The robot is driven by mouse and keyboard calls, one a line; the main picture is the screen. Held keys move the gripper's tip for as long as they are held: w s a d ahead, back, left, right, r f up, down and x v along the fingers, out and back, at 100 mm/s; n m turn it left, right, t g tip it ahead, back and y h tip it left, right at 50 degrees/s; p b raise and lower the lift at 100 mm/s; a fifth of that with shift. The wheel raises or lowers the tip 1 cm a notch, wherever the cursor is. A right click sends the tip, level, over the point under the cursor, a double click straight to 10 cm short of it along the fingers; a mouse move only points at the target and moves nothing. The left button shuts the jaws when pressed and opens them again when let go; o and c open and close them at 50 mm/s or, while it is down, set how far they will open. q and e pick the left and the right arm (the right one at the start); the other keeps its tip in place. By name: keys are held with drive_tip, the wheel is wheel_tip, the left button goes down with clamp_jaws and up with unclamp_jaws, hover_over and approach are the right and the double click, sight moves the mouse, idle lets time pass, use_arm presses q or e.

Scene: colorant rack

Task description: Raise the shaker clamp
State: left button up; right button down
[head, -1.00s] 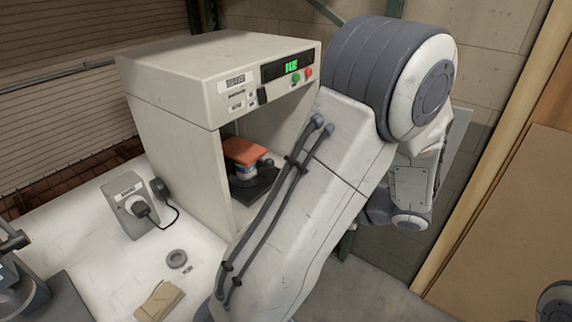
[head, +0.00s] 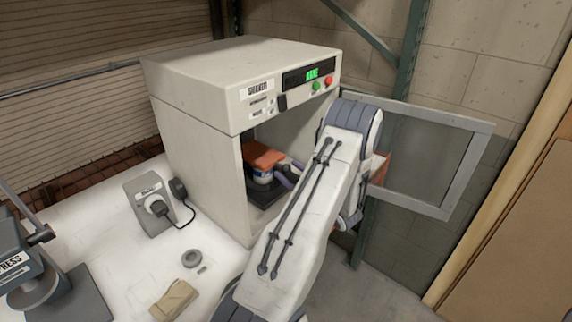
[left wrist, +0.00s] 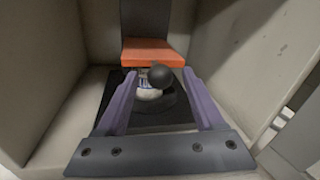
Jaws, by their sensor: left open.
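The shaker clamp is an orange plate (head: 263,155) inside the open cabinet of the shaker (head: 205,150). It sits directly over a small can with a white and blue label (head: 262,176). In the left wrist view, the orange plate (left wrist: 150,51) is in front of a dark upright. A black ball knob (left wrist: 166,77) stands in front of the can (left wrist: 147,90). My left gripper (left wrist: 160,84) is open, its purple fingers on either side of the knob; contact cannot be told. In the head view, the left gripper (head: 287,173) reaches into the cabinet from the right.
The shaker's glazed door (head: 425,150) stands open on the right. A grey box with a dial and cable (head: 150,205), a grey ring (head: 191,258) and a tan block (head: 174,299) are on the white bench. A press (head: 30,270) is at the left. The cabinet walls are close around my gripper.

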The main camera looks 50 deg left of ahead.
use_arm(q)
drive_tip(key=shift+w+a, duration=0.1)
drive_tip(key=shift+a, duration=0.9)
drive_tip(key=shift+c, duration=0.3)
clamp_jaws()
drive_tip(key=shift+r, duration=0.1)
idle(0.4)
